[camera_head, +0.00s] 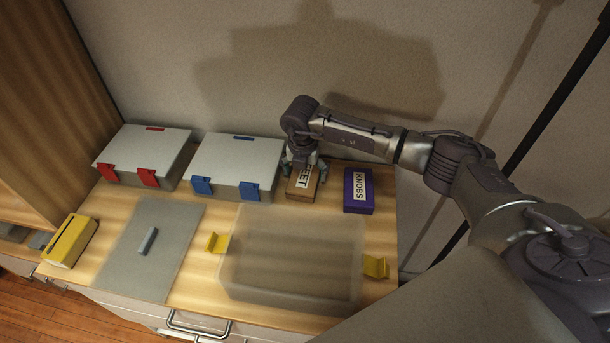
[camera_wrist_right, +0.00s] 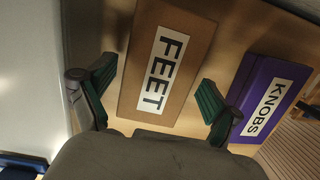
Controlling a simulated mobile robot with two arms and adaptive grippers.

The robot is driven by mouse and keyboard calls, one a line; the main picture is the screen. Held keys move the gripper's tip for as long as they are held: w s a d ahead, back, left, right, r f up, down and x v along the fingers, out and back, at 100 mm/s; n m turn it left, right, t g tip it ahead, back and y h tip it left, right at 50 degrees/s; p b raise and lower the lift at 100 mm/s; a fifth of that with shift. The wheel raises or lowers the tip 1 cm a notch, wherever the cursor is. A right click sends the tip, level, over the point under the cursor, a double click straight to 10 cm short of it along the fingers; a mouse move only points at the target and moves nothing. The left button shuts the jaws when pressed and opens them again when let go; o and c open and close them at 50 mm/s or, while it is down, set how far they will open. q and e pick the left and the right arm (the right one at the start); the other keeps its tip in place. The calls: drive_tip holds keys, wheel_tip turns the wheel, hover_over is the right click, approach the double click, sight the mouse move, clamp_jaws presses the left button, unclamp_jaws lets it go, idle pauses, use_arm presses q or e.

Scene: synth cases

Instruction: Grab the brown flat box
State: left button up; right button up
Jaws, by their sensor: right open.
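The brown flat box (camera_head: 301,189) lies on the wooden counter towards the back, right of the blue-latched case. Its white label reads FEET. In the right wrist view the brown box (camera_wrist_right: 193,62) fills the middle. My right gripper (camera_head: 301,170) is above the box, pointing down. Its fingers are open, and in the wrist view the gripper (camera_wrist_right: 158,95) has one green-padded finger near each long side of the box. My left gripper is not in view.
A purple KNOBS box (camera_head: 357,207) lies close to the right. Cases with blue latches (camera_head: 240,160) and red latches (camera_head: 146,152) stand to the left. In front are a translucent bin (camera_head: 290,285) with yellow latches, a grey lid (camera_head: 170,215) and a yellow box (camera_head: 71,240). The wall is behind.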

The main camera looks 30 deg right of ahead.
drive_tip(key=shift+f, duration=0.15)
drive_tip(key=shift+c, duration=0.2)
drive_tip(key=c, duration=1)
